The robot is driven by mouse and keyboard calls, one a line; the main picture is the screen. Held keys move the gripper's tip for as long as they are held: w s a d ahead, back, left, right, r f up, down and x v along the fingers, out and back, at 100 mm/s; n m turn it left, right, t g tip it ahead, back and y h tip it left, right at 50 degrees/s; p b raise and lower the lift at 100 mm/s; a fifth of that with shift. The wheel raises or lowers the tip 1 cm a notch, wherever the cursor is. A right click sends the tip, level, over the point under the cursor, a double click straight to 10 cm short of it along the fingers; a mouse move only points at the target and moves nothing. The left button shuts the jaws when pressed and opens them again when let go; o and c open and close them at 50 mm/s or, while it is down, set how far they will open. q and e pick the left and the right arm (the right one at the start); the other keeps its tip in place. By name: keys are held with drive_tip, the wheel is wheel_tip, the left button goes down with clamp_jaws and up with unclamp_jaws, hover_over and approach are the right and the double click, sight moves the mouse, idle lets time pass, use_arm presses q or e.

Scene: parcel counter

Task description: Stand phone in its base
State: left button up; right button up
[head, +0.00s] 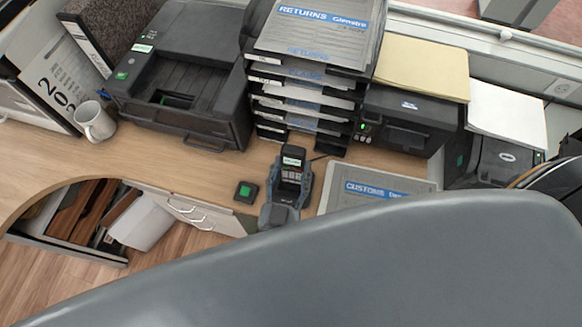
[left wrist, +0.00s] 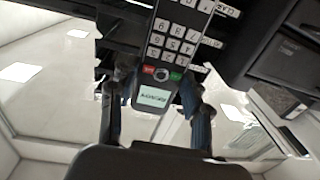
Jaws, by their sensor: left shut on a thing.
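The phone (head: 292,162) is a dark handset with a lit screen, in the middle of the head view. My left gripper (head: 290,174) is shut on it, one finger along each side. The left wrist view shows the phone (left wrist: 164,72) between the two fingers of the left gripper (left wrist: 155,92), its screen toward the palm and its keypad pointing away. A small black block with a green top (head: 245,192), possibly the base, sits on the counter just left of the gripper, apart from the phone. Whether the phone touches the counter cannot be told. My right gripper is not in view.
A black letter-tray stack (head: 305,95) stands right behind the phone, with a printer (head: 180,85) to its left and a label printer (head: 408,120) to its right. A customs folder (head: 375,192) lies right of the gripper. A mug (head: 95,122) stands far left. Counter left of the block is clear.

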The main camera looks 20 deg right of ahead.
sight(292, 176)
use_arm(q)
drive_tip(key=shift+f, duration=0.2)
idle(0.3)
drive_tip(key=shift+f+b, duration=0.55)
drive_tip(key=shift+f, duration=0.05)
drive_tip(key=shift+f, duration=0.1)
idle(0.5)
drive_tip(key=shift+f, duration=0.3)
idle(0.4)
drive_tip(key=shift+f, duration=0.3)
drive_tip(key=shift+f, duration=0.25)
idle(0.4)
drive_tip(key=shift+f+b, duration=0.4)
drive_tip(key=shift+b, duration=0.05)
